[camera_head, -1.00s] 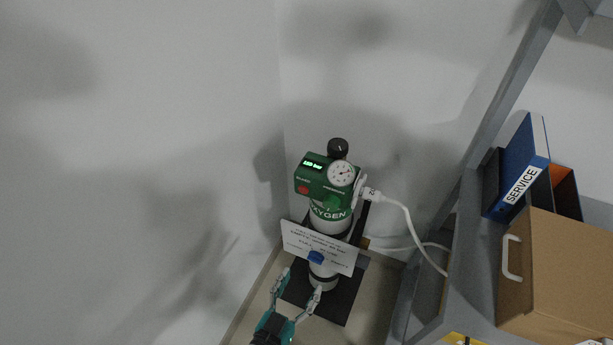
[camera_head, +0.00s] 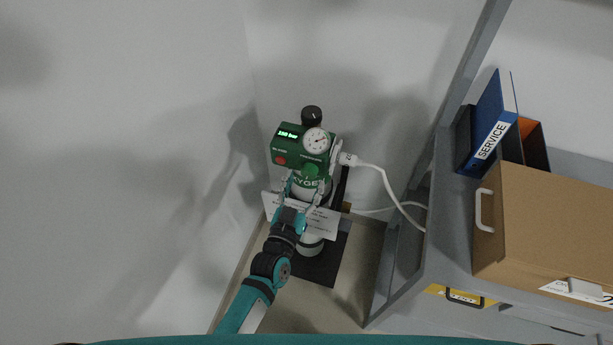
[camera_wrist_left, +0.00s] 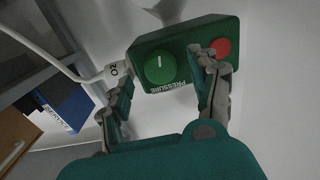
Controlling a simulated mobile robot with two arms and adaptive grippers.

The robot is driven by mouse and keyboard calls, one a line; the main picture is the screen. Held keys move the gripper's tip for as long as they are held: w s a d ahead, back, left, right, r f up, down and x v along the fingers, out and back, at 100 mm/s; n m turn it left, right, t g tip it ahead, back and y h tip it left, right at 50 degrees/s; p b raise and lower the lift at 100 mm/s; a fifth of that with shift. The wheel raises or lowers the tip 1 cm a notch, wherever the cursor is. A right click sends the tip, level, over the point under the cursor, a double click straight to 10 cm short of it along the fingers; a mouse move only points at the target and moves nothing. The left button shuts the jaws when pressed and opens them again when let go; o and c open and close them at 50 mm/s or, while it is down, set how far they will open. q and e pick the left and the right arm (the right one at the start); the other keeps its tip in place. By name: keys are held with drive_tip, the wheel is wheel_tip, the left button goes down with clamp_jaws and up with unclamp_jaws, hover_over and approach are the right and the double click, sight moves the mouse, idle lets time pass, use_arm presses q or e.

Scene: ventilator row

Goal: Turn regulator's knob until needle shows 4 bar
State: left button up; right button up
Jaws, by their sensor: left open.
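The green regulator box (camera_head: 289,150) sits on top of an oxygen cylinder (camera_head: 311,246) in the corner. Its round white gauge (camera_head: 316,141) faces up; the needle is too small to read in bar. The green knob (camera_head: 311,170) is below the gauge. In the left wrist view the knob (camera_wrist_left: 160,68) has a white mark and stands beside the word PRESSURE. My left gripper (camera_head: 304,187) is open just short of the knob, with one finger to either side in the left wrist view (camera_wrist_left: 160,78). It holds nothing. My right gripper is not in view.
A red button (camera_wrist_left: 221,47) is close to one finger. A white hose (camera_head: 385,178) runs from the O2 connector (camera_head: 347,159) to the right. A white sign (camera_head: 272,208) hangs at the cylinder. A grey shelf with a cardboard box (camera_head: 540,220) and blue binder (camera_head: 490,125) stands right.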

use_arm(q)
drive_tip(key=shift+x, duration=1)
drive_tip(key=shift+w, duration=0.25)
drive_tip(key=c, duration=1.2)
drive_tip(key=shift+o, duration=0.2)
drive_tip(key=n, duration=0.3)
drive_tip(key=shift+d+n, duration=0.1)
drive_tip(key=shift+n, duration=0.2)
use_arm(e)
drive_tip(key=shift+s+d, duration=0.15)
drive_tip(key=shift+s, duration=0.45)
use_arm(q)
drive_tip(key=o, duration=1.2)
drive_tip(key=shift+c, duration=0.2)
drive_tip(key=shift+s, duration=0.1)
